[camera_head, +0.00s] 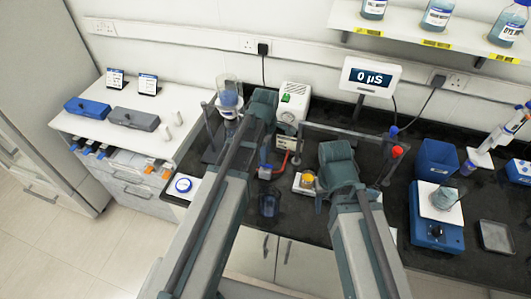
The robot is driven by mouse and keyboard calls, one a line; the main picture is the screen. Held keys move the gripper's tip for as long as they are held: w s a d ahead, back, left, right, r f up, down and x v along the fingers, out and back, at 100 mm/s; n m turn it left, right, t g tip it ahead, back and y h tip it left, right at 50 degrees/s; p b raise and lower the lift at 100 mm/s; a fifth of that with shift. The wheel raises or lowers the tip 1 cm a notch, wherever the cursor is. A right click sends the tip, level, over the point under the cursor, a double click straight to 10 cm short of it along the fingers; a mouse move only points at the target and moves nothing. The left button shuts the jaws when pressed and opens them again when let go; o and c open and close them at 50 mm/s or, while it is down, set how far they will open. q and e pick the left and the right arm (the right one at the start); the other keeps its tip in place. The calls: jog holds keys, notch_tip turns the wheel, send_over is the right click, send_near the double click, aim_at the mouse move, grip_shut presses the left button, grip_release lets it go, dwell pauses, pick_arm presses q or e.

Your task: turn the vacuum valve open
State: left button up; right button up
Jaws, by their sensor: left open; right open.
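My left gripper (263,104) is over the back of the dark bench, between a clear glass vessel with blue contents (228,98) and a white pump-like box (294,99) with a green switch. My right gripper (337,160) is over the middle of the bench, right of a small yellow-topped item (307,178). Both are open and hold nothing that I can see; their fingertips are largely hidden. A red tube or handle (283,163) runs below the white box, by a small blue-grey block (265,171). I cannot tell for sure which part is the vacuum valve, or its setting.
A framed stand with a blue knob (393,131) and a red knob (397,151) is right of my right gripper. A blue device with a beaker (437,235) and a blue bin (435,160) fill the right side.

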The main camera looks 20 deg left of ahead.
pick_arm(q)
notch_tip(320, 180, up, 10)
jog(key=p, duration=0.8)
jog(key=shift+f, duration=0.25)
pick_arm(e)
notch_tip(320, 180, up, 10)
jog(key=shift+f, duration=0.25)
